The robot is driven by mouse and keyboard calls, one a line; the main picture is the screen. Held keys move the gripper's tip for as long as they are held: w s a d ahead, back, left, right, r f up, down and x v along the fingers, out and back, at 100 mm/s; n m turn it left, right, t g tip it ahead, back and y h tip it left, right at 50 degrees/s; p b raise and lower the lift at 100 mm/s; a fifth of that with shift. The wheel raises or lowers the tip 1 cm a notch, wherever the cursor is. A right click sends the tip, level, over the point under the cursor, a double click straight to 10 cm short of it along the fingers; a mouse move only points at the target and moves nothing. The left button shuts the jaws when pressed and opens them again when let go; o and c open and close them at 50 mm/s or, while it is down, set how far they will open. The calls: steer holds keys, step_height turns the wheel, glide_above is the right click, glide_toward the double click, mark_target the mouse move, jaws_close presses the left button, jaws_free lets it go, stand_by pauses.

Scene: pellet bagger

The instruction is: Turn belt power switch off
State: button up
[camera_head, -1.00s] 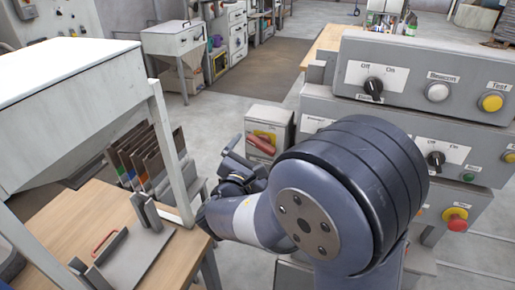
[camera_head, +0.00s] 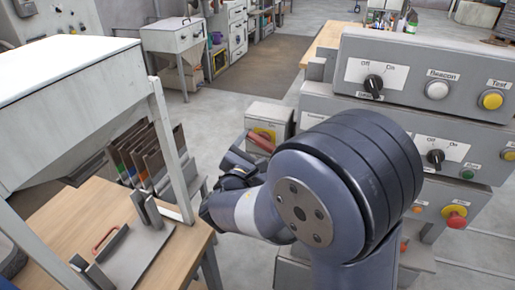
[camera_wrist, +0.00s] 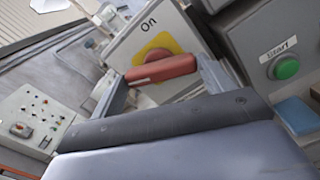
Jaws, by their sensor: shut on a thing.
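The belt power switch is a red handle (camera_head: 262,142) on a yellow plate, on the front of a small grey box (camera_head: 268,113) in the middle of the head view. In the wrist view the red handle (camera_wrist: 160,69) lies nearly level across the yellow plate (camera_wrist: 162,45), below the printed word "On". My gripper (camera_head: 243,156) is at the handle, and in the wrist view its fingers (camera_wrist: 163,80) are on either side of it, shut on it. My own arm hides the lower part of the box in the head view.
A grey control panel (camera_head: 420,75) with knobs and buttons stands close on the right, with a red emergency button (camera_head: 456,216). A wooden table (camera_head: 85,215) with metal plates and a white hopper (camera_head: 60,75) are on the left. Open floor lies behind the box.

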steer(key=shift+n+p, duration=0.65)
steer(key=shift+n, duration=1.85)
steer(key=o, duration=1)
steer(key=b+v, duration=0.2)
steer(key=v, duration=0.8)
steer(key=shift+s+a, duration=0.15)
steer(key=shift+s, duration=0.25)
